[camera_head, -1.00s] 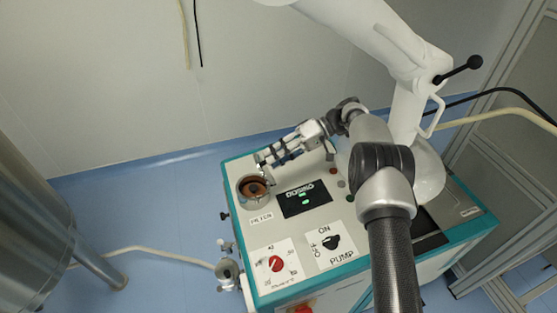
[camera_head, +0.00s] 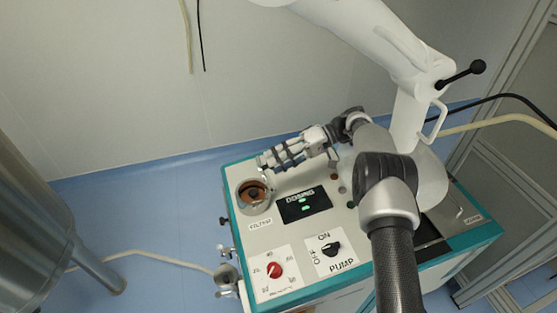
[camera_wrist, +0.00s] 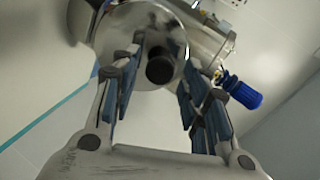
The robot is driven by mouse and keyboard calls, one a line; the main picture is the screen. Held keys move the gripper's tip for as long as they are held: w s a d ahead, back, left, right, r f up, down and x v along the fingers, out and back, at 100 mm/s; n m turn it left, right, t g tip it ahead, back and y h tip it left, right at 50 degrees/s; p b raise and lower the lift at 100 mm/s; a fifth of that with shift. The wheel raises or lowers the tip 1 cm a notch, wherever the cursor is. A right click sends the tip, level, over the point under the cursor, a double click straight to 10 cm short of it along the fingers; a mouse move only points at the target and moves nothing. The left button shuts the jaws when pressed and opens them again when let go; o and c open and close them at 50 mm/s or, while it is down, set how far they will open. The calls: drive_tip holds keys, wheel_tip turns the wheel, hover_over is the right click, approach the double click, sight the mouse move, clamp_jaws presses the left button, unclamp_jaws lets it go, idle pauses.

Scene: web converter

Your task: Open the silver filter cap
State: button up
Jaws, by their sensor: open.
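The round silver filter fitting (camera_head: 241,194) sits at the top left corner of the machine's panel. In the head view its middle looks brown with a dark centre, and I cannot tell for sure how its cap sits. In the wrist view a shiny silver round part with a black knob (camera_wrist: 160,69), apparently the cap, lies ahead between my fingers. My gripper (camera_head: 264,163) is open, just above and right of the filter in the head view. It also shows in the wrist view (camera_wrist: 161,58), its fingers to either side of the knob. Contact is not clear.
The panel carries a dosing display (camera_head: 303,204), a red dial (camera_head: 274,270) and a pump switch (camera_head: 331,249). A large steel tank (camera_head: 30,210) stands at the left. A blue-handled part (camera_wrist: 240,91) shows at the right in the wrist view. A wall is behind the machine.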

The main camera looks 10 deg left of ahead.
idle(0.3)
wheel_tip(320, 180, up, 10)
idle(0.5)
drive_tip(key=shift+c, duration=0.2)
